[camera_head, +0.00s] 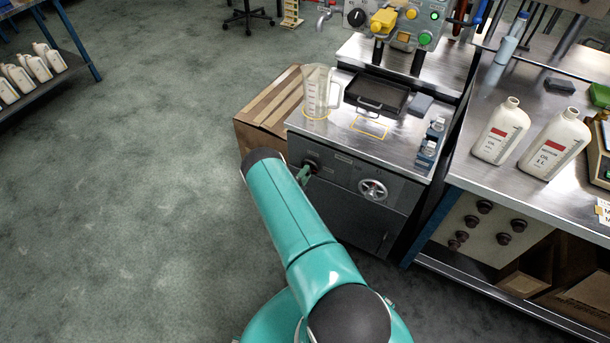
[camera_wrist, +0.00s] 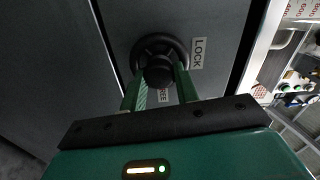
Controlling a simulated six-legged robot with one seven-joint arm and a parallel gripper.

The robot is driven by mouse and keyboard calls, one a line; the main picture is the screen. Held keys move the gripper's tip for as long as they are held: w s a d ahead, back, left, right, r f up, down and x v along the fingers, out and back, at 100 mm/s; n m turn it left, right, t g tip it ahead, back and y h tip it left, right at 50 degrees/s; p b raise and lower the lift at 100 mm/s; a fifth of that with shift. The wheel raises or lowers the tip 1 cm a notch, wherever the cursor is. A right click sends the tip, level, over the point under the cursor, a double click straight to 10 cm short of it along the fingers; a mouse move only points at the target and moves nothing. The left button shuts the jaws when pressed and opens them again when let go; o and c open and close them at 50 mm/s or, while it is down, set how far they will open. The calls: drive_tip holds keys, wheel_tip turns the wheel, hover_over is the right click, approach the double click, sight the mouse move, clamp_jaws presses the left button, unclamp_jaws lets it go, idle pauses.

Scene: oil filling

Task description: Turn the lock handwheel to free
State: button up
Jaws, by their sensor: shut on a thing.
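The lock handwheel is a small black round knob (camera_wrist: 158,58) on the dark cabinet front, in the upper middle of the wrist view. A "LOCK" label (camera_wrist: 197,53) is to its right, and a partly covered label ending in "EE" (camera_wrist: 162,95) is below it. My gripper (camera_wrist: 158,80) has its two green fingers on either side of the knob, shut on it. In the head view the knob (camera_head: 311,165) is at the cabinet's upper left, with my gripper (camera_head: 303,175) at it, partly hidden by my arm.
A silver handwheel (camera_head: 373,190) is to the right on the same cabinet front (camera_head: 340,210). On top stand a clear measuring jug (camera_head: 318,92) and a black tray (camera_head: 376,96). Bottles (camera_head: 500,130) stand on the right bench.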

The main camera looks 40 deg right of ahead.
drive_tip(key=o, duration=1)
drive_tip(key=shift+c, duration=0.2)
drive_tip(key=v, duration=1.4)
